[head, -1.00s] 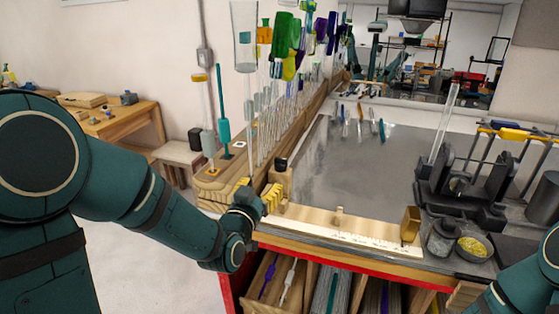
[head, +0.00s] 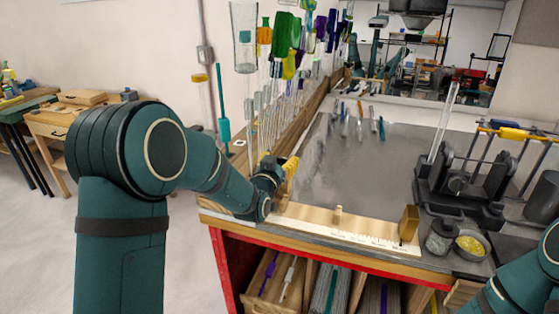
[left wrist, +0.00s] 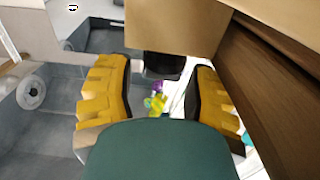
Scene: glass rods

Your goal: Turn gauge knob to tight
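The gauge is a pale wooden rule (head: 350,232) along the bench's front edge, with a small wooden stop (head: 338,213) on it and a brass-coloured block (head: 409,223) at its right end. The wooden block with a dark knob at its left end is hidden behind my left gripper (head: 279,170) in the head view. In the left wrist view, a wooden block (left wrist: 178,25) and a dark, knob-like part (left wrist: 163,65) show ahead of the open left gripper (left wrist: 160,92). The yellow fingers stand apart on either side; contact cannot be told. My right gripper is out of view.
Several glass rods and coloured pieces stand in the wooden rack (head: 313,112) at the back left. A grey bench top (head: 375,165) is mostly clear. A black clamp device (head: 465,185), a jar (head: 440,237) and a yellow-filled bowl (head: 470,246) stand at the right.

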